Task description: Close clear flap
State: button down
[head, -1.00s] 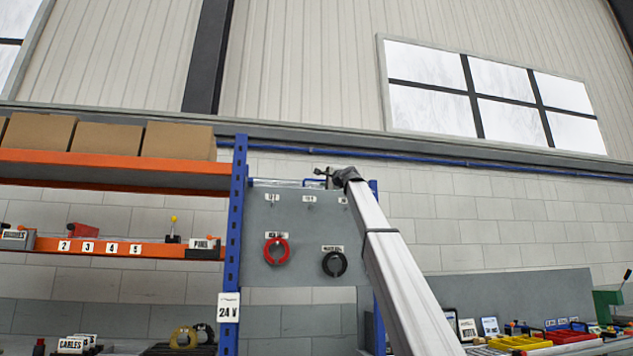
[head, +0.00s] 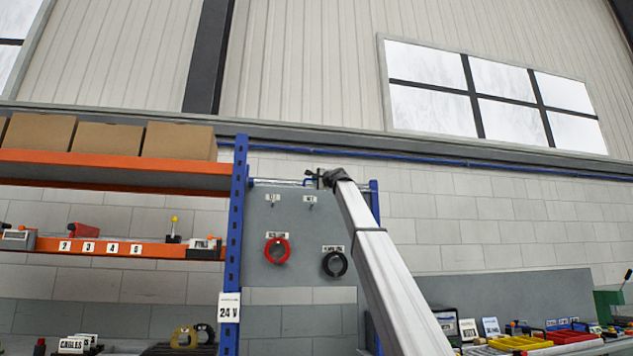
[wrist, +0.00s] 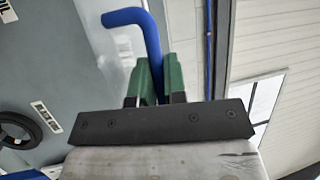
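The blue bent handle (wrist: 150,45) shows close up in the wrist view, its lower part running between the two green fingers of my gripper (wrist: 158,85). The fingers sit close on both sides of it, and they look shut on it. A pale glossy surface beside the handle, probably the clear flap (wrist: 112,42), is hard to make out. In the head view my gripper (head: 318,178) is at the top edge of the grey panel (head: 300,225), near a thin rail. The flap is too faint there to tell its angle, and my arm hides part of the panel's right side.
A red ring (head: 277,251) and a black ring (head: 335,263) hang on the panel below. A blue post (head: 233,240) with orange shelves stands to the left. A bench with yellow and red trays (head: 520,342) is at lower right.

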jog(key=shift+w+f, duration=0.2)
jog(key=shift+f, duration=1.25)
jog(key=w+a+f+n+t+y, duration=0.1)
jog(key=w+f+y, duration=0.1)
jog(key=w+f, duration=0.3)
jog(key=shift+w+a+f+n+t, duration=0.25)
jog(key=shift+a+f+n+t, duration=0.05)
jog(key=shift+f, duration=0.05)
dwell(0.8)
jog(key=c, duration=1.2)
grip_release()
jog(key=shift+f, duration=0.1)
